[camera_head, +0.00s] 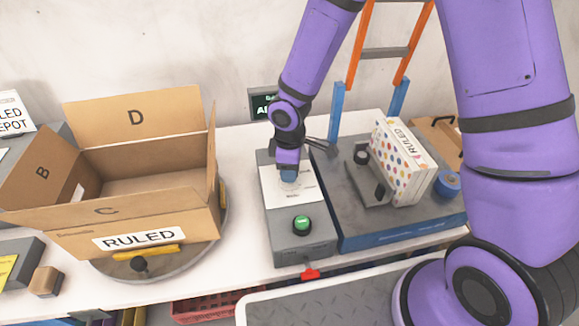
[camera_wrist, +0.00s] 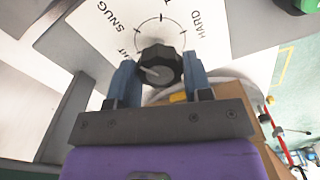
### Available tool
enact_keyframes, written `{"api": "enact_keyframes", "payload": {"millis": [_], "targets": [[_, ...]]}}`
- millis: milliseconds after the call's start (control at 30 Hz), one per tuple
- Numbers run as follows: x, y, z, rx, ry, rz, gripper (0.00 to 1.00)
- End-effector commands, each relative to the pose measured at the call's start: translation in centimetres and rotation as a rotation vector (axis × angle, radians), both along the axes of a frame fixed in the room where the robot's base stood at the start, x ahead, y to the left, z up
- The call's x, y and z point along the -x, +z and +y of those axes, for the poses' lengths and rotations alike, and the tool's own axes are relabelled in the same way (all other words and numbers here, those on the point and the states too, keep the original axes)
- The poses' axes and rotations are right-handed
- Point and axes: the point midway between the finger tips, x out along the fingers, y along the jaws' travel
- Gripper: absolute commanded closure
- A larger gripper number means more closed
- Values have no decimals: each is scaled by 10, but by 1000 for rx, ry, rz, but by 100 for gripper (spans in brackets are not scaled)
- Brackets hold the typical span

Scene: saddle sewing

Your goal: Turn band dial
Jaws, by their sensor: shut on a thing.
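The band dial is a black ribbed knob (camera_wrist: 160,66) in the wrist view, on a white plate (camera_wrist: 225,30) with a ring of tick marks. The plate reads SNUG and HARD, with other words partly cut off or covered. My gripper (camera_head: 289,177) is over the white-topped part of a grey control box (camera_head: 302,247) in the head view. Its blue fingers stand on either side of the knob and are shut on it. The knob's pale pointer line faces left in the wrist view. The gripper hides the knob in the head view.
A green button (camera_head: 302,224) sits on the box in front of my gripper. An open carton (camera_head: 150,218) marked RULED stands on a round turntable (camera_head: 175,268) at left. A dotted white box (camera_head: 402,163) stands on a grey-blue machine at right. A small display (camera_head: 263,103) is behind.

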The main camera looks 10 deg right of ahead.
Motion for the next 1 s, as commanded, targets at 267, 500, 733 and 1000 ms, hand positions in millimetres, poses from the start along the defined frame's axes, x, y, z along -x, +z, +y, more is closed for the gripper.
{"api": "enact_keyframes", "payload": {"millis": [267, 500, 733, 1000], "targets": [[-1, 1, 1, -2, 43, -3, 78], [-1, 1, 1, -2, 45, -3, 78], [-1, 1, 1, -1, 44, -2, 29], [0, 1, 0, -1, 44, -1, 29]]}}
